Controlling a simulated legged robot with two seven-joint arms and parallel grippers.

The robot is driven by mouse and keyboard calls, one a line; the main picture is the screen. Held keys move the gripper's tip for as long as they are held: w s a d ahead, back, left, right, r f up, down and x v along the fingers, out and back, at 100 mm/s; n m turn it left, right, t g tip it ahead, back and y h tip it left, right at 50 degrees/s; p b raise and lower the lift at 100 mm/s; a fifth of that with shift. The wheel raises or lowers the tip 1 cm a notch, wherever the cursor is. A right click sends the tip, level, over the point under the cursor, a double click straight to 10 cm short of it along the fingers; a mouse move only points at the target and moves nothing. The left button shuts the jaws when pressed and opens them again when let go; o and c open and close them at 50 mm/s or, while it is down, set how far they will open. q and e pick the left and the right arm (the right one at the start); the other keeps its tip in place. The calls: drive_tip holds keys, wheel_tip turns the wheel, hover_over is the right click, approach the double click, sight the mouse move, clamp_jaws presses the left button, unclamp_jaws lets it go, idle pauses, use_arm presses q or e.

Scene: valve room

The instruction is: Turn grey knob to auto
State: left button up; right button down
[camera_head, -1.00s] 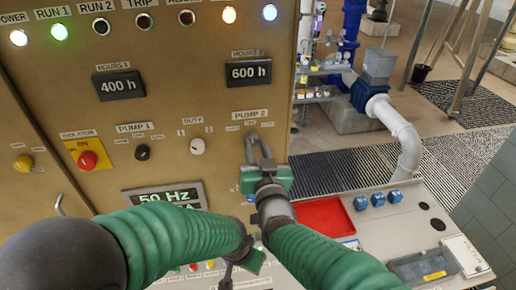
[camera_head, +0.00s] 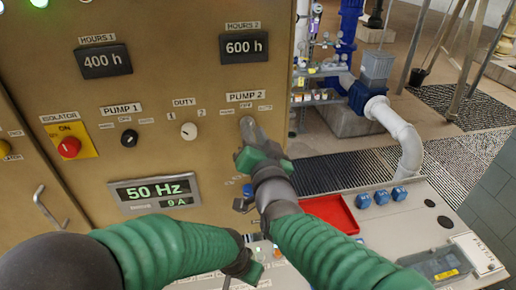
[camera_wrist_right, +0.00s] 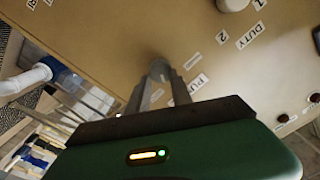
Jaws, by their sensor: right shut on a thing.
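The grey knob (camera_wrist_right: 158,70) is under the PUMP 2 label on the tan panel. In the wrist view it sits between the two fingers of my right gripper (camera_wrist_right: 158,90). In the head view my right gripper (camera_head: 249,134) reaches up to the panel just below the OFF and AUTO labels and is shut on the knob. The fingers hide most of the knob there, so I cannot tell its setting. My left gripper (camera_head: 244,268) is low in front of the panel, beside my right arm. Its fingers are too unclear to tell.
A desk with a red tray (camera_head: 330,212) and several blue knobs (camera_head: 381,197) lies below right.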

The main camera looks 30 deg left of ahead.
drive_tip(key=m+b, duration=0.4)
drive_tip(key=shift+a+b, duration=0.1)
drive_tip(key=shift+b, duration=0.25)
drive_tip(key=shift+s+r, duration=0.1)
drive_tip(key=shift+r, duration=0.05)
